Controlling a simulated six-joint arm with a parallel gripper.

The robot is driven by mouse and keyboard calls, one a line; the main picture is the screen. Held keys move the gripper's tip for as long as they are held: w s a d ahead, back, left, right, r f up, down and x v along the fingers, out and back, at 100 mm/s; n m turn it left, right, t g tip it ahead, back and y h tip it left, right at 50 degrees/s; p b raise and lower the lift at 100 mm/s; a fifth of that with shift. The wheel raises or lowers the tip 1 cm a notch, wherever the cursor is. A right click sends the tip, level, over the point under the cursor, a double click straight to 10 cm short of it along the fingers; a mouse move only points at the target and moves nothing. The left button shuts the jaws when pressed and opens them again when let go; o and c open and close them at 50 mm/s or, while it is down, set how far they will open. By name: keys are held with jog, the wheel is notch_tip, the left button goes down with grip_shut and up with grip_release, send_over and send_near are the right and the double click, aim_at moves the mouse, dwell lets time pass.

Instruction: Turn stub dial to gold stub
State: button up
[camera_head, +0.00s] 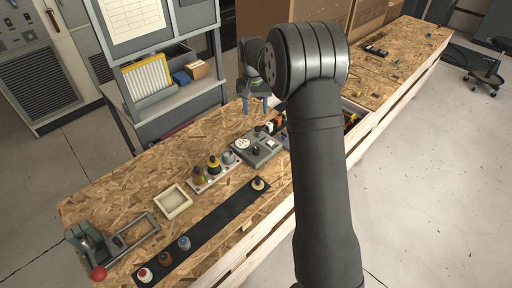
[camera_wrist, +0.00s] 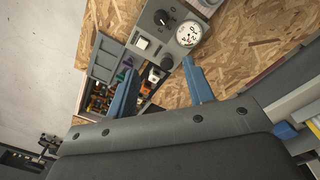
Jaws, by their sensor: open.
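A grey control box (camera_head: 268,158) lies on the wooden bench, and it also shows in the wrist view (camera_wrist: 178,50). It carries a black knob (camera_wrist: 162,18), a second dark knob (camera_wrist: 167,62), a white square button (camera_wrist: 142,42) and a round white dial face (camera_wrist: 188,35) with small coloured marks. I cannot tell which of these is the stub dial, and I cannot make out a gold stub. My gripper (camera_head: 256,104) is open and empty, above and behind the box in the head view. In the wrist view its blue fingers (camera_wrist: 158,85) point towards the box, apart from the knobs.
A rack of coloured bottles (camera_head: 213,170) stands left of the box. A black mat (camera_head: 215,225) with several small bottles runs along the front. A cream tray (camera_head: 173,202) and a red-knobbed lever (camera_head: 98,272) are further left.

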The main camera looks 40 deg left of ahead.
jog(key=s+d+m, duration=0.1)
jog(key=s+m, duration=0.1)
jog(key=m, duration=0.3)
send_near(256, 149)
jog(key=f, duration=0.8)
jog(key=shift+d+f, duration=0.25)
jog(key=shift+f, duration=0.05)
jog(key=c, duration=1)
